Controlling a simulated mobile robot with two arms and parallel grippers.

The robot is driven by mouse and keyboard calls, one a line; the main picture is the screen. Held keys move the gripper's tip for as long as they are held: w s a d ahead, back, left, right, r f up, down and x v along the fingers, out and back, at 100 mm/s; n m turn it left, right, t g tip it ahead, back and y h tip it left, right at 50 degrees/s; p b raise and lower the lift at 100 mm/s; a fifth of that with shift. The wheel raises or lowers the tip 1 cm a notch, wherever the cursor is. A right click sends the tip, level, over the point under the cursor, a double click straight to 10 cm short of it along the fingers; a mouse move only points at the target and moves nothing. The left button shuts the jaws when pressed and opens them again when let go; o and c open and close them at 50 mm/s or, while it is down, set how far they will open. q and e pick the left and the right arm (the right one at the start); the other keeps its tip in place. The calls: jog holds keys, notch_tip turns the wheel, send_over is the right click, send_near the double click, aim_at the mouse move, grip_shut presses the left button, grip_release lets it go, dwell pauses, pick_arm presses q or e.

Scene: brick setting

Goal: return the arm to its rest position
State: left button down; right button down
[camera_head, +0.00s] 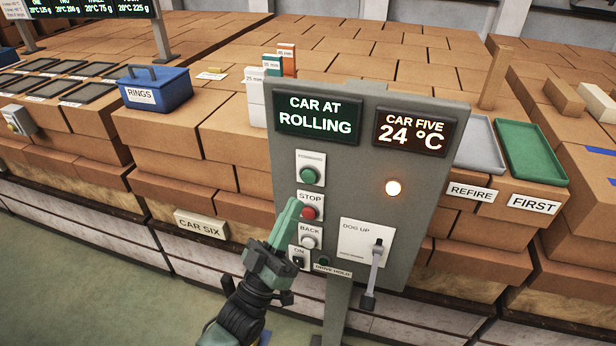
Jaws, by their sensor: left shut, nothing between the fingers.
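My left gripper (293,206) is in front of the grey control panel (376,112), its arm rising from the bottom of the view. Its green fingers are shut with nothing between them. In the picture the tips lie just left of the red STOP button (309,213); I cannot tell whether they touch the panel. The fingers overlap the left edge of the STOP plate. Below are the white BACK button (308,242) and the ON switch (299,262), close beside the gripper. My right gripper is not in view.
The panel also carries a green button (309,176), a lit lamp (393,188) and the DOG UP lever (376,262). Brick stacks (180,135) stand behind it, with a blue RINGS box (155,92) and a green tray (532,152). Open floor (90,270) lies at lower left.

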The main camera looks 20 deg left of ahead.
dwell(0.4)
pick_arm(q)
notch_tip(320, 180, down, 23)
jog(key=w+a+g+y, duration=0.1)
jog(key=w+g+y, duration=0.25)
jog(key=g, duration=0.25)
jog(key=s+a+f+g+y, duration=0.1)
jog(key=s+f+g, duration=0.25)
jog(key=f, duration=0.55)
jog(key=s+a+f+g+y, duration=0.2)
jog(key=s+f, duration=0.2)
jog(key=f, duration=0.5)
jog(key=s+a+f+m+g+y, duration=0.2)
jog(key=s+f+g, duration=0.5)
jog(key=s+f, duration=1.1)
jog(key=s+a+f+g, duration=0.1)
jog(key=s+f+g, duration=0.1)
jog(key=s, duration=0.7)
jog(key=s+a+f+g, duration=0.1)
jog(key=s+f+g, duration=0.2)
jog(key=s, duration=0.7)
jog(key=shift+f, duration=0.95)
jog(key=shift+a+g+y, duration=0.1)
jog(key=shift+g+y, duration=0.15)
